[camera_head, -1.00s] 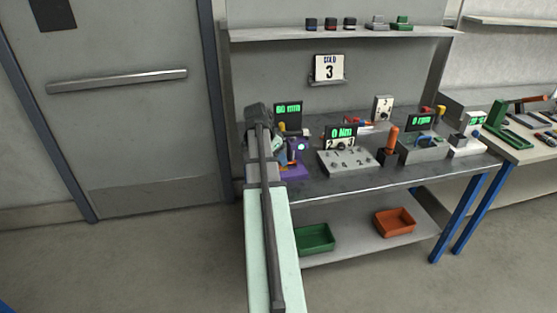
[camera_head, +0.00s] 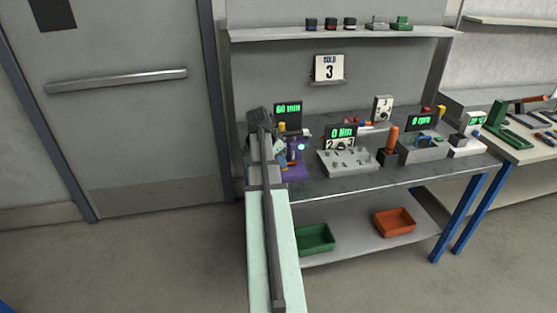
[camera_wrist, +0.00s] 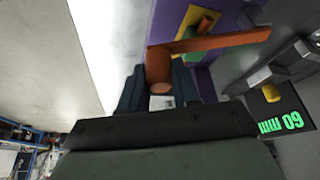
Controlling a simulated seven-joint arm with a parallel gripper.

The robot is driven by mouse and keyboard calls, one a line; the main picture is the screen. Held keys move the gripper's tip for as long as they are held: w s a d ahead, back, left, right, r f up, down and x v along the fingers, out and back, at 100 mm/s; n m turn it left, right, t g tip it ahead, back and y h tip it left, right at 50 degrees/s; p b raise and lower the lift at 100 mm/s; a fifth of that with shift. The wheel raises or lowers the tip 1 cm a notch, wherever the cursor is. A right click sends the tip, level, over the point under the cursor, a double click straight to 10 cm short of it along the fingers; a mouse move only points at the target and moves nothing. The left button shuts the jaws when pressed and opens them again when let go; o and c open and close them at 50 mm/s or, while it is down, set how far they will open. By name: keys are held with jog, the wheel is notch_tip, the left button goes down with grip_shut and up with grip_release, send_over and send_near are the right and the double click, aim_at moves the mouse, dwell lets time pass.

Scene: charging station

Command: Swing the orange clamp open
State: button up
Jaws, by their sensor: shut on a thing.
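The orange clamp (camera_wrist: 215,42) shows in the wrist view as a flat arm with a round knob (camera_wrist: 158,72) at its left end. My gripper (camera_wrist: 157,88) has its two dark fingers on either side of this knob and is shut on it. The arm reaches right from the knob, over a purple fixture (camera_wrist: 202,80) with a yellow part and a green-and-orange part. In the head view the purple fixture (camera_head: 296,172) stands at the left end of the bench, just right of my gripper (camera_head: 280,148). My arm hides part of it there.
A display reading 60 mm (camera_head: 288,110) stands behind the fixture. A grey panel with knobs (camera_head: 346,162) and its 0 Nm display stand to the right. Green (camera_head: 316,238) and orange (camera_head: 395,222) trays lie on the lower shelf. The floor left of the bench is clear.

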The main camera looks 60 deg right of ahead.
grip_shut()
jog(key=shift+a, duration=0.1)
jog(key=shift+w+a+m, duration=0.35)
jog(key=shift+a+m, duration=0.25)
jog(key=shift+m, duration=0.1)
jog(key=w+a+m+g+y, duration=0.1)
jog(key=w+a+m, duration=0.1)
jog(key=m, duration=0.1)
jog(key=w+a+m+g, duration=0.1)
jog(key=w+a+m, duration=0.1)
jog(key=m, duration=0.1)
jog(key=shift+w+a+y, duration=0.2)
jog(key=shift+y, duration=0.2)
jog(key=shift+w+a+m+g+y, duration=0.2)
jog(key=shift+w+a+m+y, duration=0.2)
jog(key=shift+w+m, duration=0.55)
jog(key=shift+w+a+m+g+y, duration=0.2)
jog(key=shift+w+a+m+y, duration=0.15)
jog(key=shift+w+m, duration=0.55)
jog(key=shift+s, duration=0.1)
